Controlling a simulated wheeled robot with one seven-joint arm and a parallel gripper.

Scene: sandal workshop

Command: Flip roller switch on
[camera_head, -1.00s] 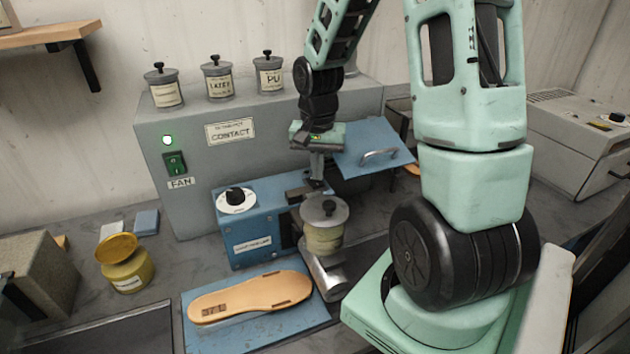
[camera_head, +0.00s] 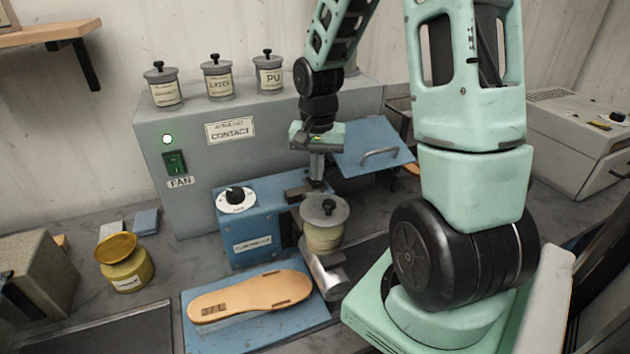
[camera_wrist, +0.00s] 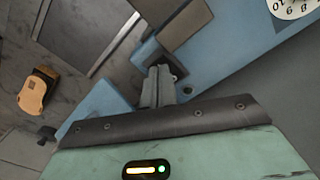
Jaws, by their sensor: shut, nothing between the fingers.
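The blue roller machine (camera_head: 262,222) stands at the middle of the bench, with a white dial and black knob (camera_head: 236,199) on its front. The dial's edge also shows in the wrist view (camera_wrist: 292,8). My gripper (camera_head: 317,182) is shut and empty, pointing down at the right end of the machine's top, behind the lidded pot (camera_head: 325,226). In the wrist view its fingertips (camera_wrist: 160,72) are over the blue surface, close to a small dark round part (camera_wrist: 183,91). I cannot tell whether they touch. No roller switch can be clearly made out.
A grey fan cabinet (camera_head: 195,210) stands behind, with a green switch (camera_head: 175,163), a lit green lamp and several jars on top. A tan sole (camera_head: 250,296) lies on a blue mat (camera_head: 205,340) in front. A yellow jar (camera_head: 126,268) stands left. A blue handled panel (camera_head: 372,147) is right of my gripper.

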